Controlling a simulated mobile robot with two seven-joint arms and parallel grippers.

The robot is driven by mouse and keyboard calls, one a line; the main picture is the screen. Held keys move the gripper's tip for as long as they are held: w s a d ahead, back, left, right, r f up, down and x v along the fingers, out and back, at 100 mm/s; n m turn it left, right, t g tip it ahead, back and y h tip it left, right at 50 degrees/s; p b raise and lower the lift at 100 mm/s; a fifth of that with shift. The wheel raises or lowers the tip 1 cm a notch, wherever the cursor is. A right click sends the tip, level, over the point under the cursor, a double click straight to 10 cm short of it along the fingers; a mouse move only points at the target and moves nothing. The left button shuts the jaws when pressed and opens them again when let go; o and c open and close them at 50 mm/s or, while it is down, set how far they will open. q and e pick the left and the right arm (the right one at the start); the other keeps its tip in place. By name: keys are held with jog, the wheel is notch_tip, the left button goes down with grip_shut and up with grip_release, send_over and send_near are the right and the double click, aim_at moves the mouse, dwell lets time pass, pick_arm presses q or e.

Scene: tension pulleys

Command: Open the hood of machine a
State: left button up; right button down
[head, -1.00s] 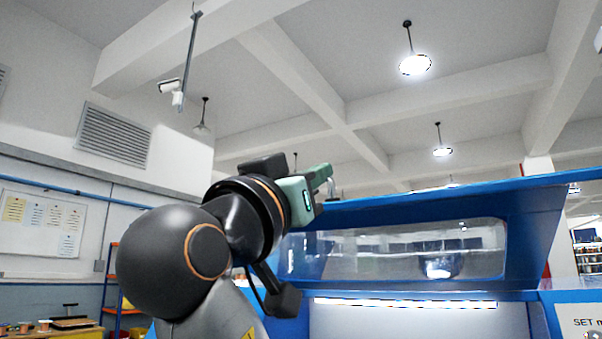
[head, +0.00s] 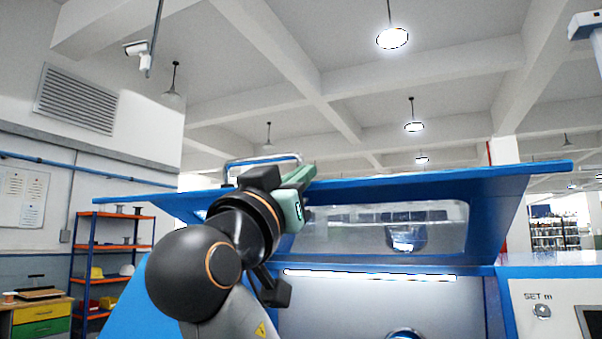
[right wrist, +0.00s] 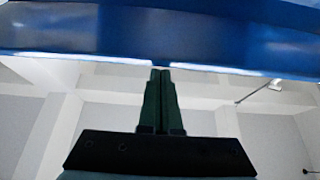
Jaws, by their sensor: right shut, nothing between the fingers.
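The blue hood of machine a (head: 400,185) with its clear window (head: 340,236) is raised and tilted in the head view. A metal bar handle (head: 262,159) shows at the hood's front edge, behind my right gripper. My right gripper (head: 308,172) is at the underside of the hood near that edge. In the right wrist view its dark green fingers (right wrist: 162,72) are together and empty, with their tips at or very near the blue hood edge (right wrist: 160,35); I cannot tell if they touch. My left gripper is not in view.
Under the hood is the machine's lit interior (head: 370,310) with a light strip (head: 370,274). A control panel (head: 550,310) is at the right. A shelf (head: 108,250) and a workbench (head: 38,315) stand at the left.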

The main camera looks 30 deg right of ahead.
pick_arm(q)
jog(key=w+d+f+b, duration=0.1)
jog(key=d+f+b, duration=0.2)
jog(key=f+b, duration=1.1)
jog(key=b, duration=0.4)
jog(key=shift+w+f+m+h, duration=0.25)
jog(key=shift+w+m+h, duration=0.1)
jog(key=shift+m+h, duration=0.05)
pick_arm(e)
notch_tip(320, 180, down, 18)
jog(key=s+a+t+h, duration=0.1)
jog(key=shift+a+f+h, duration=0.2)
jog(key=shift+a+h, duration=0.05)
jog(key=shift+h, duration=0.05)
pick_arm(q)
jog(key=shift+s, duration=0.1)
pick_arm(e)
jog(key=shift+s+r, duration=0.1)
jog(key=shift+r, duration=0.1)
